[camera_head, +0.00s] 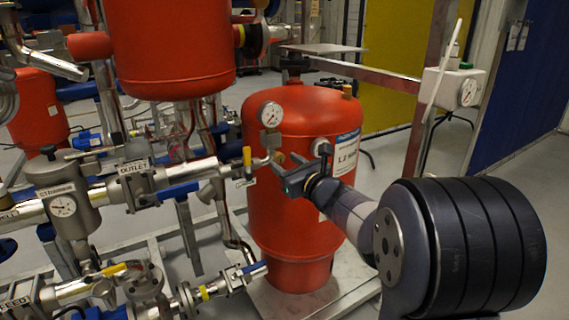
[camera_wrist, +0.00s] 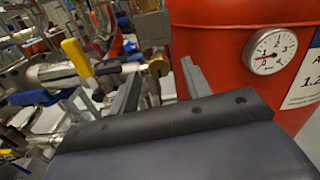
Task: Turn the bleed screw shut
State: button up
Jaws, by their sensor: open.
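My gripper (camera_head: 295,158) is open and empty in front of the red vessel (camera_head: 288,232), left of its label. In the wrist view, my gripper (camera_wrist: 162,82) has its two grey fingers apart. A small brass fitting (camera_wrist: 158,64) shows in the gap between them, beyond the tips. It looks like the bleed screw, but its head and how far it is turned cannot be made out. In the head view, a small brass part (camera_head: 278,158) shows at the vessel's left front, close to the fingers. I cannot tell whether anything touches it.
A pressure gauge (camera_head: 271,114) stands just above my gripper on the vessel. A yellow-handled valve (camera_head: 247,157) and the outlet pipe (camera_head: 112,196) crowd the left. A white gauge box (camera_head: 452,88) sits on a steel post (camera_head: 428,110) at right. Open floor lies to the right.

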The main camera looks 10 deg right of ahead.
jog(key=shift+w+a, duration=0.2)
jog(key=shift+w, duration=0.3)
jog(key=c, duration=1)
